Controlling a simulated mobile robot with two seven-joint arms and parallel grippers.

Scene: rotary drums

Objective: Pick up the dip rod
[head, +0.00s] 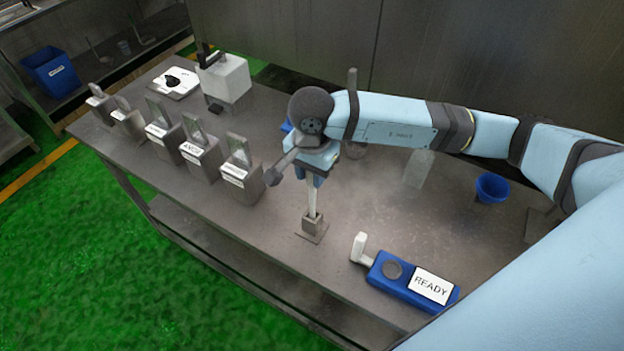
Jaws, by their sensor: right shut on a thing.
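The dip rod (312,201) is a thin pale rod. It stands about upright with its lower end at a small grey-brown block holder (314,226) on the metal table. My right gripper (315,179) points down over the holder and is shut on the upper part of the rod. The rod's top is hidden by the gripper. Whether the rod's lower end still sits inside the block is hard to tell. My left gripper is not in view.
Several labelled grey containers (200,158) stand in a row at the left. A blue device reading READY (412,280) lies at the front right. A blue cup (491,188) and a translucent container (419,168) stand further right. A white box (226,82) is at the back.

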